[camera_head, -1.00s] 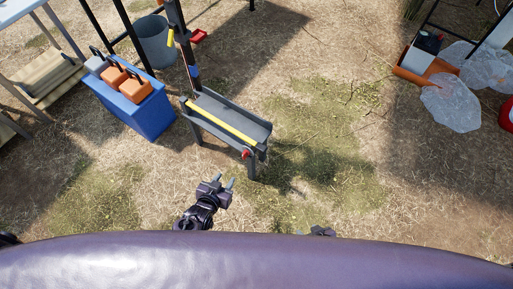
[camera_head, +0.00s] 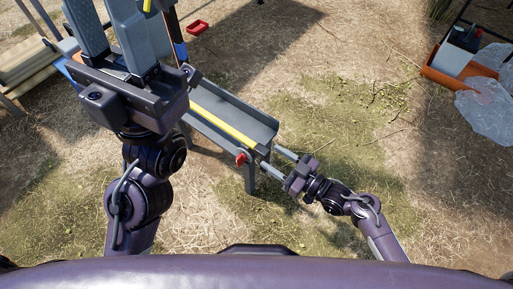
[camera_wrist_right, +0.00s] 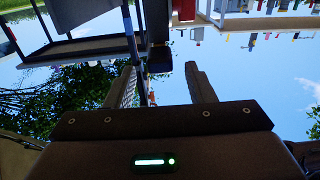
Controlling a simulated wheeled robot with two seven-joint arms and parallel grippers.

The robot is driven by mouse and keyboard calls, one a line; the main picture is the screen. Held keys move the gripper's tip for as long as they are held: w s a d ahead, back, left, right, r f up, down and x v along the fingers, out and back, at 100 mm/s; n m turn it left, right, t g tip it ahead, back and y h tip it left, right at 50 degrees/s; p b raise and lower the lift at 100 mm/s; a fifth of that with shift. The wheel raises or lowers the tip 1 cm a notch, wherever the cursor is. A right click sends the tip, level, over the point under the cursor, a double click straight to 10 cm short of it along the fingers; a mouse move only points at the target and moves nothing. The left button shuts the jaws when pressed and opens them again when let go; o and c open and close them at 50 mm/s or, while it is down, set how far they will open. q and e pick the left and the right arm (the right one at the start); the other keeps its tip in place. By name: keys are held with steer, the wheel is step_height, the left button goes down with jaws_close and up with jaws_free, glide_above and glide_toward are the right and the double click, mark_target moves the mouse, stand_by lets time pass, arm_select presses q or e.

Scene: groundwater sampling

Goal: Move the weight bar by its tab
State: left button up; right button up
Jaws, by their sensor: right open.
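A dark grey trough stand (camera_head: 262,128) is in the middle of the head view, with a long yellow strip (camera_head: 222,122) along its near side and a red knob (camera_head: 240,158) at its front end. I cannot make out for certain which part is the weight bar or its tab. My right gripper (camera_head: 276,160) is open, its two fingers pointing at the trough's front end. In the right wrist view its fingers (camera_wrist_right: 162,88) are apart with nothing gripped between them. My left gripper (camera_head: 108,20) is large at the upper left, fingers apart, hiding part of the stand's post.
A small red tray (camera_head: 197,27) lies on the ground behind the stand. An orange tray (camera_head: 438,77) and clear plastic bags (camera_head: 484,110) are at the right. Wooden boards (camera_head: 22,60) are at the far left. Grass right of the stand is open.

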mark_target(256, 146)
steer(key=b+x, duration=0.2)
steer(key=x, duration=0.5)
jaws_close()
